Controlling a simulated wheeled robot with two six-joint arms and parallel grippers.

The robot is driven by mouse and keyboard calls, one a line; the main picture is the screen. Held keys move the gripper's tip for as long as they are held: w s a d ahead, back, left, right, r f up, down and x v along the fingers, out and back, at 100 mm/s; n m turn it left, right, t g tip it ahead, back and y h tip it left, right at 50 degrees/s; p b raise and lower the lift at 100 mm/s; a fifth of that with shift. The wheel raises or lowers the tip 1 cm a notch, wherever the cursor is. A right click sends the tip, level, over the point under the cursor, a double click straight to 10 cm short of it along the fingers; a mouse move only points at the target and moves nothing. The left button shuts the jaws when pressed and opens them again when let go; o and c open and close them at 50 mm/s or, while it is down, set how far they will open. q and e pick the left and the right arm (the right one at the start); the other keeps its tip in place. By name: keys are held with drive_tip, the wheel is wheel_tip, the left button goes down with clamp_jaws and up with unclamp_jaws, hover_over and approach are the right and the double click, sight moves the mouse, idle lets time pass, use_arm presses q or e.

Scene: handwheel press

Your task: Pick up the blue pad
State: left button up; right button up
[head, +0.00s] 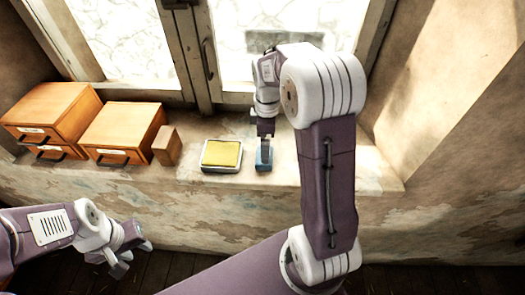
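The blue pad (264,162) is a small blue block on the pale window sill, just right of a yellow pad in a grey-white tray. My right gripper (266,146) points down at the blue pad, with its fingers at the pad's upper part. I see it almost edge-on, so I cannot tell whether its fingers are closed on the pad. The pad appears to be at sill level. My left gripper (131,259) is at the lower left, in front of and below the sill, with its fingers apart and empty.
The yellow pad (222,154) sits close left of the blue one. A brown wooden block (167,146) and wooden drawer boxes (122,130) (50,113) stand further left on the sill (375,175). The window (207,60) is behind. The sill's right end is clear.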

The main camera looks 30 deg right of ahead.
drive_tip(key=shift+s+a+f, duration=0.15)
drive_tip(key=shift+s+f, duration=0.1)
drive_tip(key=shift+f, duration=0.5)
drive_tip(key=shift+w+f, duration=0.25)
drive_tip(key=f+p, duration=0.2)
drive_tip(key=f, duration=0.2)
drive_tip(key=shift+w+f, duration=0.1)
drive_tip(key=shift+w, duration=0.1)
drive_tip(key=shift+s+a+f, duration=0.1)
drive_tip(key=shift+s+f, duration=0.05)
drive_tip(key=shift+f, duration=0.3)
drive_tip(key=c, duration=1.3)
drive_tip(key=shift+r, duration=0.45)
drive_tip(key=r, duration=0.1)
drive_tip(key=r+b, duration=0.1)
drive_tip(key=shift+w+r, duration=0.2)
drive_tip(key=shift+r, duration=0.1)
drive_tip(key=s+d+r+b, duration=0.3)
drive_tip(key=s+d+r, duration=0.2)
drive_tip(key=s, duration=0.5)
wheel_tip(320, 180, up, 2)
drive_tip(key=shift+s+d+r+b, duration=0.2)
drive_tip(key=shift+s+r+b, duration=0.05)
drive_tip(key=shift+s+b, duration=0.1)
